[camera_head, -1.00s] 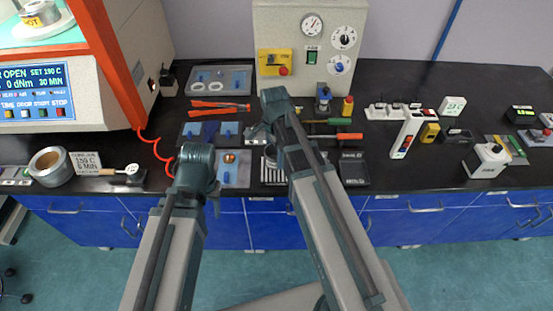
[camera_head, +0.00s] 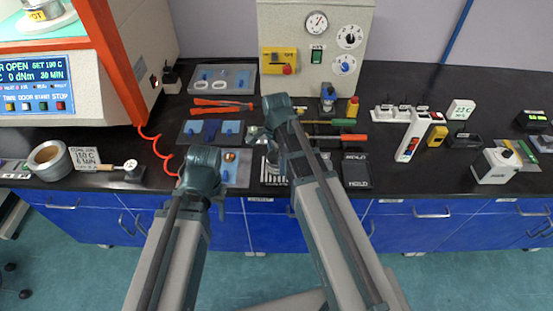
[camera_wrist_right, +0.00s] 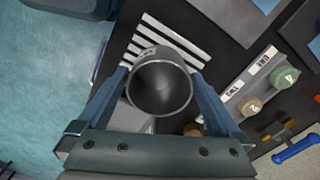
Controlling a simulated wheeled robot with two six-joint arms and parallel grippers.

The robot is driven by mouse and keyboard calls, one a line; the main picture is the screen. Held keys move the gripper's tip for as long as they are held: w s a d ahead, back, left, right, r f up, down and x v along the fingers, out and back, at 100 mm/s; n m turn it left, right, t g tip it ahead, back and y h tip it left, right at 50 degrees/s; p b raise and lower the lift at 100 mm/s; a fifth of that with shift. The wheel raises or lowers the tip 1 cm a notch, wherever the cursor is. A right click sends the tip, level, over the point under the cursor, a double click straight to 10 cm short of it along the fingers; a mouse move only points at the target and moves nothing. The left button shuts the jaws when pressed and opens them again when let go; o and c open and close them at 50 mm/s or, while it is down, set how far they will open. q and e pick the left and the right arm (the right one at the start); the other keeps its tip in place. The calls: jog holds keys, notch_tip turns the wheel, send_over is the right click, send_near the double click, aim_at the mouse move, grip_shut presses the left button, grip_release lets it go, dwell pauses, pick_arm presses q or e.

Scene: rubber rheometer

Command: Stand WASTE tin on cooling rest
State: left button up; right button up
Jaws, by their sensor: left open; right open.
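The WASTE tin is an open grey cylinder (camera_wrist_right: 161,98) seen from above in the right wrist view. My right gripper (camera_wrist_right: 160,76) is open, with one finger on each side of the tin; I cannot tell whether they touch it. A rest with white slats (camera_wrist_right: 150,42) lies under and beyond the tin; I cannot tell whether the tin stands on it. In the head view the slatted rest (camera_head: 269,172) shows left of my right forearm, which hides most of the tin. My left gripper (camera_head: 219,206) is open and empty over the bench's front edge.
A black HOLD plate (camera_head: 357,171) lies right of my right arm. The bench's front edge is near.

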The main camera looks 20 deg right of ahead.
notch_tip(320, 180, up, 12)
jog(key=p, duration=1.2)
jog(key=shift+r, duration=0.15)
jog(key=s+n, duration=0.9)
jog(key=n, duration=0.7)
jog(key=s+a+n+h, duration=0.1)
jog(key=s+a+n, duration=0.2)
jog(key=a, duration=0.7)
jog(key=shift+s+n, duration=0.4)
jog(key=shift+s, duration=0.75)
